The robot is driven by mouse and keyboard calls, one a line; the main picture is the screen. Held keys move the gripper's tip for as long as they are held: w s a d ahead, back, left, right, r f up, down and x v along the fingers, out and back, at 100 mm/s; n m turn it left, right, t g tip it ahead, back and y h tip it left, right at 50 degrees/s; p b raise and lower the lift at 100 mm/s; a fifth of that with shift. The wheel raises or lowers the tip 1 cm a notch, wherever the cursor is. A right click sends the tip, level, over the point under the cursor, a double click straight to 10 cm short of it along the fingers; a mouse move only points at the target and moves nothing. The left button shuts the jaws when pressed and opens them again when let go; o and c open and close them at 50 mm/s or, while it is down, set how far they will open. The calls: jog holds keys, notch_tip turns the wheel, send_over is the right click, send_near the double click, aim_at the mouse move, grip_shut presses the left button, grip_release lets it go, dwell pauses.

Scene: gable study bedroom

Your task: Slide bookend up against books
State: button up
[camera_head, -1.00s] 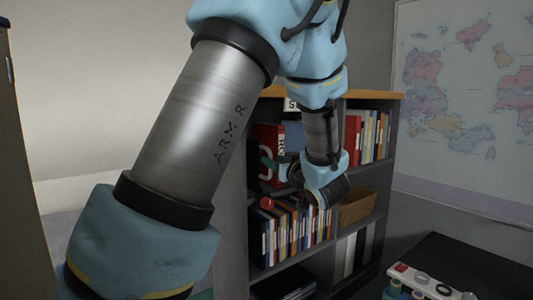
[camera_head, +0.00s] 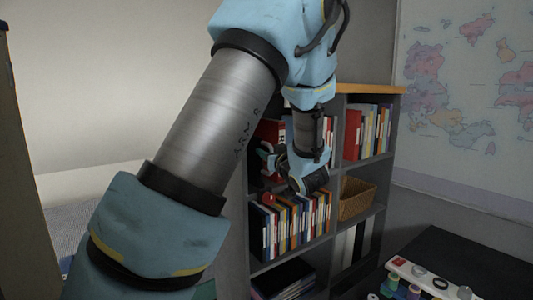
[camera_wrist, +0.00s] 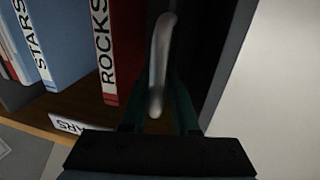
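In the wrist view a thin, pale grey upright piece, which looks like the bookend (camera_wrist: 161,60), stands to the right of the red ROCKS book (camera_wrist: 116,55), with a dark gap between them. A blue STARS book (camera_wrist: 58,40) stands further left. My gripper (camera_wrist: 159,95) has its dark green fingers apart, one on each side of the grey piece, with no clear contact. In the head view my gripper (camera_head: 264,157) is at the upper left shelf compartment, beside the red book (camera_head: 268,132).
The bookcase (camera_head: 376,91) has a grey side panel close to the right in the wrist view (camera_wrist: 228,40). A label card (camera_wrist: 68,124) is on the shelf's front edge. Books (camera_head: 295,222) and a red round thing (camera_head: 268,198) are below; a wicker basket (camera_head: 356,197) is right.

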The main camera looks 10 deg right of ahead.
grip_shut()
jog(key=shift+d, duration=0.1)
jog(key=shift+d, duration=0.15)
dwell(0.8)
